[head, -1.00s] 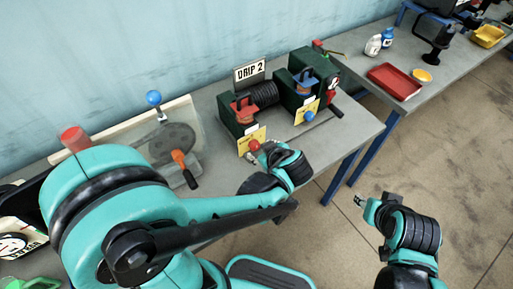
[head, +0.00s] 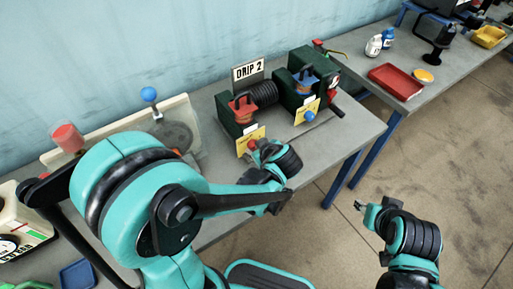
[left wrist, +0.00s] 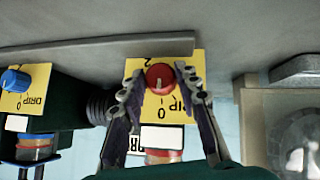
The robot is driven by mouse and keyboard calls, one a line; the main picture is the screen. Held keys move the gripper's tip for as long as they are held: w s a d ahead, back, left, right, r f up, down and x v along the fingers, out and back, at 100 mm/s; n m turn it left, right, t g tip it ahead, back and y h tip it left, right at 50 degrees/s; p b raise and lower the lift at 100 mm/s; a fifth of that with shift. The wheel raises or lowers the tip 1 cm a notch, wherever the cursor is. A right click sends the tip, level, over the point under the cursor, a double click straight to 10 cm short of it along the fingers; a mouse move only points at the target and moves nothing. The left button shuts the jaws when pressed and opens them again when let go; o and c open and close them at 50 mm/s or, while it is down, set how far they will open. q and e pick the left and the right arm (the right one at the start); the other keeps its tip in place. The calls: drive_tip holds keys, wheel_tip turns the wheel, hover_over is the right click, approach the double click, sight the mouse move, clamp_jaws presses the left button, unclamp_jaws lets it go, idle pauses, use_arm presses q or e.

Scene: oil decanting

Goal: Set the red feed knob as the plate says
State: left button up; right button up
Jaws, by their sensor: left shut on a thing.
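The red feed knob (left wrist: 160,79) sits on a yellow dial card (left wrist: 144,104) that reads upside down in the left wrist view, with DRIP, a 0 and a 2. A pale line crosses the knob, running roughly up and down the picture. My left gripper (left wrist: 158,84) has one finger on each side of the knob and is shut on it. In the head view my left gripper (head: 259,148) is at the red unit's card (head: 244,141). The plate (head: 248,70) behind reads DRIP 2. My right gripper (head: 362,206) hangs over the floor, its fingers unclear.
The blue knob (head: 309,116) is on the neighbouring dark green unit (head: 295,93), right of the red one. A blue-topped lever (head: 149,95) stands left on the bench. A red tray (head: 395,82) lies on the far table. The bench's front right corner is clear.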

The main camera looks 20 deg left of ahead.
use_arm(q)
drive_tip(key=shift+w+d+m+g+y, duration=0.1)
drive_tip(key=shift+m+g+y, duration=0.35)
drive_tip(key=shift+g, duration=0.15)
drive_tip(key=shift+w+d+m+g+y, duration=0.1)
drive_tip(key=shift+m+g+y, duration=0.3)
drive_tip(key=shift+g, duration=0.2)
drive_tip(key=shift+w+m+g+y+b, duration=0.1)
drive_tip(key=shift+m+g+y+b, duration=0.5)
drive_tip(key=shift+g+y, duration=0.3)
drive_tip(key=o, duration=1.2)
drive_tip(key=shift+c, duration=0.2)
drive_tip(key=shift+d, duration=0.15)
drive_tip(key=v, duration=1.2)
